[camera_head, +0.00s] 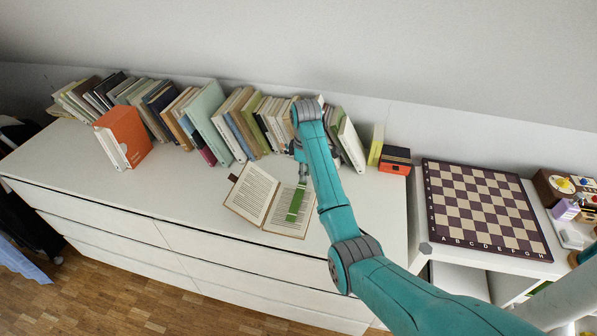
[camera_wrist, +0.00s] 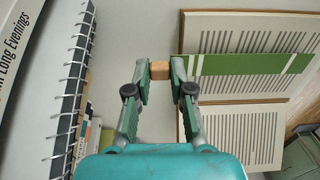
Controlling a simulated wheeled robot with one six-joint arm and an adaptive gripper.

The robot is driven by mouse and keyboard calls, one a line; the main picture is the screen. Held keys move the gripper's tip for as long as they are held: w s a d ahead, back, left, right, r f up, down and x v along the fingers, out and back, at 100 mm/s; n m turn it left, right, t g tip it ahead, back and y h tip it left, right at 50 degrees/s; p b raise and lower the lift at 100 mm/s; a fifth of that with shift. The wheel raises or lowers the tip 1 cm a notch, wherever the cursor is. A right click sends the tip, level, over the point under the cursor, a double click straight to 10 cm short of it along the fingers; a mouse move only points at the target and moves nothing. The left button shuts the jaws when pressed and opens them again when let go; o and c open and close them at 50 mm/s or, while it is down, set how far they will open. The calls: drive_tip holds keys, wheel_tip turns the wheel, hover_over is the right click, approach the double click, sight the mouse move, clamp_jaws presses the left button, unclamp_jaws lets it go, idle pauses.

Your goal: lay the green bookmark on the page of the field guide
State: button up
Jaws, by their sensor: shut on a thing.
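The field guide (camera_head: 248,196) lies open on the white dresser top, and its printed pages also show in the wrist view (camera_wrist: 236,138). The green bookmark (camera_head: 295,205) is over the right-hand page in the head view, running lengthwise along it. In the wrist view the bookmark (camera_wrist: 240,64) stretches right from my gripper (camera_wrist: 160,74) across the upper page. I cannot tell whether the bookmark touches the paper.
A row of upright books (camera_head: 225,120) stands along the back, close behind my gripper. A spiral-bound book (camera_wrist: 75,90) is at the left of the wrist view. An orange box file (camera_head: 124,135) and a chessboard (camera_head: 485,208) are off to the sides.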

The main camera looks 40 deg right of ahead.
drive_tip(key=shift+f, duration=0.5)
drive_tip(key=shift+f, duration=0.1)
drive_tip(key=o, duration=0.8)
